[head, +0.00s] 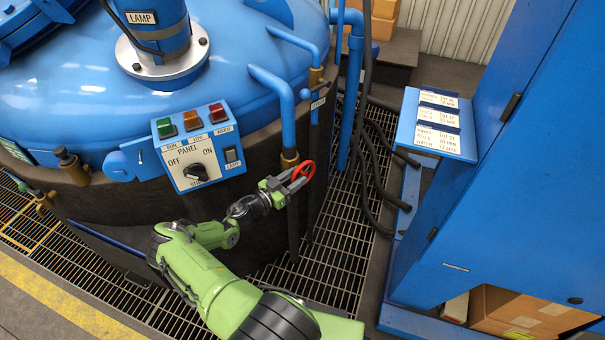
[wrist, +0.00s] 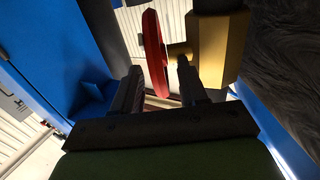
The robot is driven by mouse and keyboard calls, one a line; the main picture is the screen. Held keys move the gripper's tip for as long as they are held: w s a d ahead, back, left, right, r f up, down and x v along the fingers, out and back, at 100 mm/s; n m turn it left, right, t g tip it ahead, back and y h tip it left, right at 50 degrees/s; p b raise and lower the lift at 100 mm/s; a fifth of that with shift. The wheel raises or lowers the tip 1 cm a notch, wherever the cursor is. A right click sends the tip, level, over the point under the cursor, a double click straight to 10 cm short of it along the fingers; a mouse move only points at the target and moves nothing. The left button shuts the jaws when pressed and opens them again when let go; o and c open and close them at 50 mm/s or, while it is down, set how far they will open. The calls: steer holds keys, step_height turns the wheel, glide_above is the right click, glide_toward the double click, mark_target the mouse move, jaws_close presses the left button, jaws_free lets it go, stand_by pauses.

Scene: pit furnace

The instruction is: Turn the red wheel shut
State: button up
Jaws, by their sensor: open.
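The red wheel (head: 303,171) is a small handwheel on a blue pipe at the right side of the furnace. In the wrist view the wheel (wrist: 154,55) shows edge-on, on a brass stem that joins a brass valve body (wrist: 221,48). My gripper (head: 296,181) is at the wheel. I cannot tell whether a finger touches the rim.
The panel (head: 203,148) with buttons and a knob is on the furnace, left of the wheel. Dark hoses (head: 372,150) hang to the right. A blue cabinet (head: 510,190) stands further right. Floor grating (head: 335,255) lies below.

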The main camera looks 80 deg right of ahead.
mark_target(303, 172)
steer(key=x, duration=0.4)
jaws_close()
